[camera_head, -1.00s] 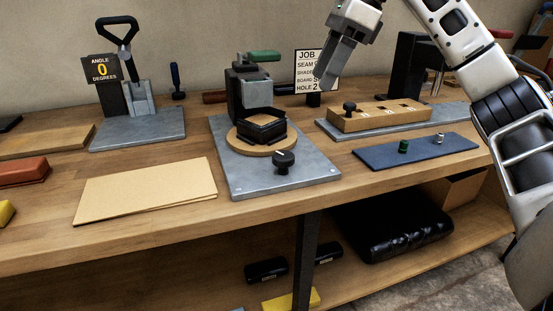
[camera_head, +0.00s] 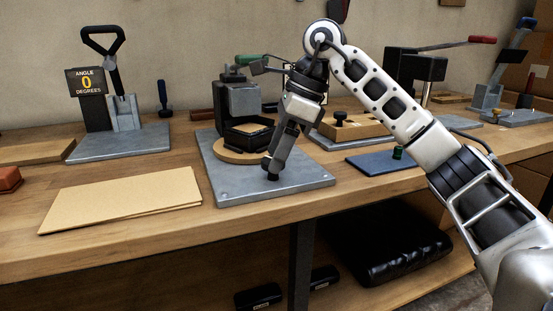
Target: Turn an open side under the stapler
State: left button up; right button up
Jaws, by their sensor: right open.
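The stapler (camera_head: 240,100) is a dark block with a grey head and a green handle, on a grey metal plate (camera_head: 235,188) in mid-bench. Under its head a black-sided square piece (camera_head: 243,138) sits on a round wooden turntable (camera_head: 228,151). My right gripper (camera_head: 270,165) points down at the plate's front, at the black knob (camera_head: 273,176), and hides most of it. The gripper is open; I cannot tell whether its fingers touch the knob. My arm covers the right part of the turntable. My left gripper is not in view.
Left of the plate lie tan boards (camera_head: 122,198). Behind them stands an angle fixture (camera_head: 119,110) reading 0 degrees. To the right are a wooden block with a knob (camera_head: 350,128) and a blue mat (camera_head: 372,161). My right arm crosses above these. The bench's front strip is clear.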

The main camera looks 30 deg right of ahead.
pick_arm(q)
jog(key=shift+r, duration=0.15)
pick_arm(e)
jog(key=shift+a+f, duration=0.15)
jog(key=shift+f, duration=0.2)
jog(key=c, duration=1)
jog(key=shift+o, duration=0.2)
jog(key=shift+r+m+p, duration=0.2)
jog(key=shift+m+p, duration=0.3)
jog(key=shift+p, duration=0.05)
jog(key=shift+m+t+h+p, duration=0.5)
jog(key=shift+m+p, duration=0.25)
jog(key=shift+m, duration=0.45)
jog(key=shift+a+f+m+t, duration=0.1)
jog(key=shift+f+m+t, duration=0.15)
jog(key=shift+m, duration=0.75)
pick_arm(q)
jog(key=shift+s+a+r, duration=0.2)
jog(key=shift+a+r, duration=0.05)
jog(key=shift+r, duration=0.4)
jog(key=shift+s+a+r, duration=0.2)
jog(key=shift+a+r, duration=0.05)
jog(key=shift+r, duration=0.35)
pick_arm(e)
jog(key=shift+r, duration=0.1)
